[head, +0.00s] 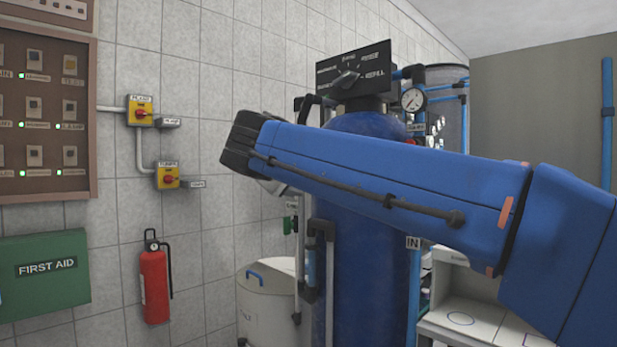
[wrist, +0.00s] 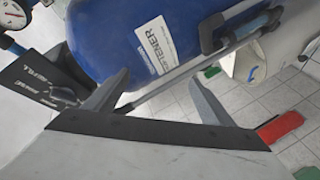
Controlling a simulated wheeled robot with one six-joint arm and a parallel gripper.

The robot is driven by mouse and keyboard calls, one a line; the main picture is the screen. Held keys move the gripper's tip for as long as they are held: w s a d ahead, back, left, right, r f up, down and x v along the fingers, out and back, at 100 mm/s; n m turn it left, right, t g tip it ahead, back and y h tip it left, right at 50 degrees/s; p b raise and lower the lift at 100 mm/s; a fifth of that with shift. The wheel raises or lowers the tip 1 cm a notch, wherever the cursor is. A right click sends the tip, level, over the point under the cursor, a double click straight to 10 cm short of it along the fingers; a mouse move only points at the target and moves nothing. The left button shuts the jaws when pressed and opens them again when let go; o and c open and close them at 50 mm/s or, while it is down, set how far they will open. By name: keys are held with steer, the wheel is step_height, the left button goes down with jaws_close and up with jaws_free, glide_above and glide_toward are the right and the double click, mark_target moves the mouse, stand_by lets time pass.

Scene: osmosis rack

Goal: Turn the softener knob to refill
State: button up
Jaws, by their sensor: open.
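The softener is a tall blue tank (head: 352,255) with a black control panel (head: 325,72) on top. Its dark knob (head: 347,78) sits mid-panel, ringed by white labels; REFILL is on the right. I cannot tell surely which label the knob points to. In the wrist view the panel (wrist: 28,86) is tilted at the left, and the knob (wrist: 66,96) lies just left of my left finger, outside the jaws. My gripper (wrist: 158,78) is open and empty, with the blue tank (wrist: 115,35) beyond it.
A pressure gauge (head: 413,99) and blue pipes stand right of the panel. A black pipe (head: 308,103) rises at its left. A white brine barrel (head: 262,305) stands beside the tank. A fire extinguisher (head: 155,283) and switch boxes (head: 141,111) hang on the tiled wall.

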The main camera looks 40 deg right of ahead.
steer(key=shift+f, duration=0.4)
